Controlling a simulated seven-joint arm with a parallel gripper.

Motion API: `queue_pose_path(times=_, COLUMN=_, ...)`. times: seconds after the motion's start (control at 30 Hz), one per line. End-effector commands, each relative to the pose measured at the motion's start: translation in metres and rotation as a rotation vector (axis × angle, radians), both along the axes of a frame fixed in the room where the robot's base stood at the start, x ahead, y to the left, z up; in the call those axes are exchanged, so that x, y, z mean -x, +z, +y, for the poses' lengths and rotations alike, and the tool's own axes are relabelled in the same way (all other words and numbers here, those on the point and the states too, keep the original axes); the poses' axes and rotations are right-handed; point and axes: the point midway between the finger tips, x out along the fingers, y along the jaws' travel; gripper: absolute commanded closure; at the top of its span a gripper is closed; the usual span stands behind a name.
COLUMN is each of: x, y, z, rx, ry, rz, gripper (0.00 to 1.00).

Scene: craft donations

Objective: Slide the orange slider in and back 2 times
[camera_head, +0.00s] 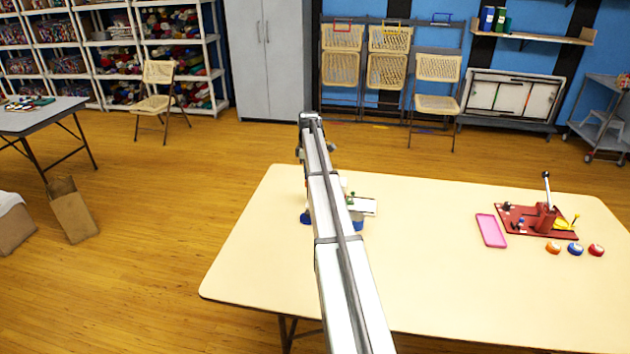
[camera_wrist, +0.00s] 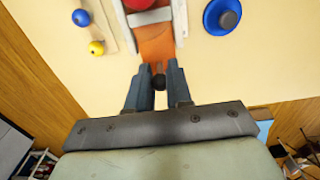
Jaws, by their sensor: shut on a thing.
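In the wrist view the orange slider (camera_wrist: 156,46) is a flat strip lying in a white track (camera_wrist: 188,22). A black knob (camera_wrist: 158,82) is at its near end. My gripper (camera_wrist: 159,70) is shut on this knob, one finger on each side. A red round part (camera_wrist: 139,4) and a grey crosspiece (camera_wrist: 150,17) sit over the slider's far part. How deep the slider sits under them is unclear. In the head view my arm covers the slider and most of its device; a white plate (camera_head: 362,206) shows to the right of the arm.
In the head view a pink tray (camera_head: 491,230), a red lever press (camera_head: 546,218) and coloured buttons (camera_head: 575,249) stand at the table's right. The table's middle is clear.

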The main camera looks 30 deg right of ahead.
Motion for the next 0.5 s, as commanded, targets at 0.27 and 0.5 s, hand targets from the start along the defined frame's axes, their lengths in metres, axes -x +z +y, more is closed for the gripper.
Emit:
queue_pose_path(times=0.27, x=0.009, y=0.000, z=-0.008, rx=0.000, ry=0.000, rz=0.000, gripper=1.00)
queue_pose_path(times=0.5, x=0.015, y=0.000, z=-0.015, rx=0.001, ry=-0.001, rz=0.001, gripper=1.00)
